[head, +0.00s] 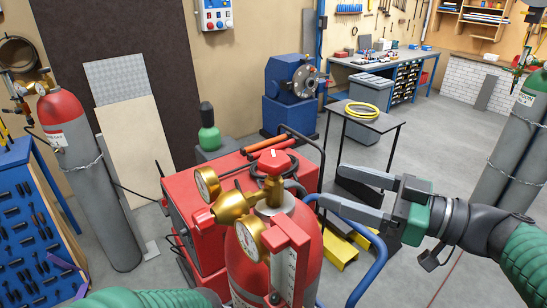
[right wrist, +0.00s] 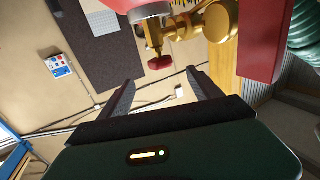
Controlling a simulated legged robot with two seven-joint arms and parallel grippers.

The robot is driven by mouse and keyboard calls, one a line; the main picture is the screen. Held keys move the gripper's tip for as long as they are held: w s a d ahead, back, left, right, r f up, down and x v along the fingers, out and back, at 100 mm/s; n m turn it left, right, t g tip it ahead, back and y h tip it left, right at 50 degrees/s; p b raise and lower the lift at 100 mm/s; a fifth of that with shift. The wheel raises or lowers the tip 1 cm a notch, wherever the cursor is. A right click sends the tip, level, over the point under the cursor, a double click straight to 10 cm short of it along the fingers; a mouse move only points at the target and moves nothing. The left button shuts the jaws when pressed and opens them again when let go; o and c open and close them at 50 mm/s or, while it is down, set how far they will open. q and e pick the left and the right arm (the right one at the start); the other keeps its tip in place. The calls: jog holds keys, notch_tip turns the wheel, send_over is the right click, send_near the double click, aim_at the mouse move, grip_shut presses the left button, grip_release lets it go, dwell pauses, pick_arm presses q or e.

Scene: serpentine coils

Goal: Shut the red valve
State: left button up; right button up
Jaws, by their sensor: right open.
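The red valve (head: 274,161) is a red knob on top of the brass fitting of a red gas cylinder (head: 250,268). In the right wrist view the knob (right wrist: 160,62) appears just beyond the fingertips, sideways between their lines. My right gripper (head: 331,186) is open and empty, to the right of the valve, with its fingers pointing left toward it. It does not touch the knob. The open fingers also show in the right wrist view (right wrist: 160,80). Only a green part of my left arm shows at the bottom left; its gripper is out of view.
Brass gauges (head: 207,184) and a red bracket (head: 290,262) crowd the cylinder's top. A blue curved handle (head: 372,262) passes below my right gripper. A red box (head: 185,215) stands behind. A small table (head: 372,119) with a yellow coil stands farther back.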

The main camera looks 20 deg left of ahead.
aim_at(274, 163)
jog(key=p+x, duration=0.4)
jog(key=x, duration=0.9)
jog(key=shift+a+r, duration=0.2)
jog(key=shift+a, duration=0.15)
jog(key=shift+w+a+f, duration=0.15)
jog(key=shift+w+a, duration=0.05)
jog(key=shift+a, duration=0.1)
jog(key=shift+d, duration=0.1)
jog(key=shift+d, duration=0.1)
jog(key=shift+c, duration=0.2)
jog(key=shift+d, duration=0.1)
jog(key=c, duration=0.5)
jog(key=shift+s, duration=0.1)
jog(key=c, duration=0.8)
jog(key=shift+c, duration=0.2)
